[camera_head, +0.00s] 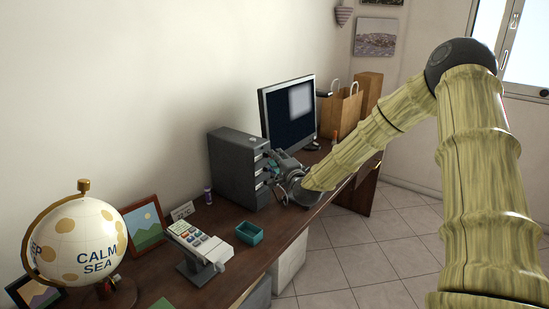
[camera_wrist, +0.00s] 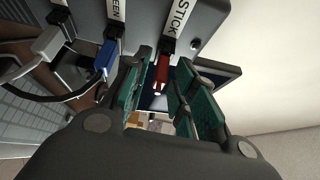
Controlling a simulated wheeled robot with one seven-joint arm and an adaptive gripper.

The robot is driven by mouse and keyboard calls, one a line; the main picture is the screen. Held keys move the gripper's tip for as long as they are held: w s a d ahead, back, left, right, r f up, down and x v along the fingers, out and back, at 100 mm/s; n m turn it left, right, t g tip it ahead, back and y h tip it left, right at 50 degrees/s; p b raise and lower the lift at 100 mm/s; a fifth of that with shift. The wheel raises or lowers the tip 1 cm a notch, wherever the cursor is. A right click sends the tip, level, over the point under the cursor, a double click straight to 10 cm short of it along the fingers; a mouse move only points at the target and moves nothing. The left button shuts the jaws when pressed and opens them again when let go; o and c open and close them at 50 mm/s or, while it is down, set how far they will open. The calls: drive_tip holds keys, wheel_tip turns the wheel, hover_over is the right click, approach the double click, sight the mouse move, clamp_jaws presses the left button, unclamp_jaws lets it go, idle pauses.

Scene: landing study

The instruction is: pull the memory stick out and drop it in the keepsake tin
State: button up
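The memory stick (camera_wrist: 161,76) is a small red stick in a dark port under a label reading STICK, in the wrist view. The port is on the grey computer tower (camera_head: 232,168), which stands on the desk. My gripper (camera_wrist: 163,62) is open, its green-padded fingers on either side of the stick with gaps visible; I cannot tell whether either touches it. In the head view my gripper (camera_head: 270,168) is at the tower's port side, and the stick is too small to make out. A small open teal box (camera_head: 249,234), apparently the keepsake tin, sits near the desk's front edge.
A blue plug (camera_wrist: 106,58) and a grey plug (camera_wrist: 50,41) with cables sit beside the stick. A monitor (camera_head: 288,112) stands behind the tower.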

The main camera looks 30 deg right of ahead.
clamp_jaws()
drive_tip(key=shift+s+d, duration=0.1)
drive_tip(key=shift+s, duration=0.1)
drive_tip(key=shift+s+d+p, duration=0.2)
drive_tip(key=shift+s+d, duration=0.05)
drive_tip(key=shift+s, duration=0.4)
drive_tip(key=shift+s+d+p, duration=0.15)
drive_tip(key=shift+s+d, duration=0.15)
drive_tip(key=shift+s, duration=0.4)
drive_tip(key=shift+s+d+p, duration=0.2)
drive_tip(key=shift+s+d, duration=0.05)
drive_tip(key=shift+s, duration=0.4)
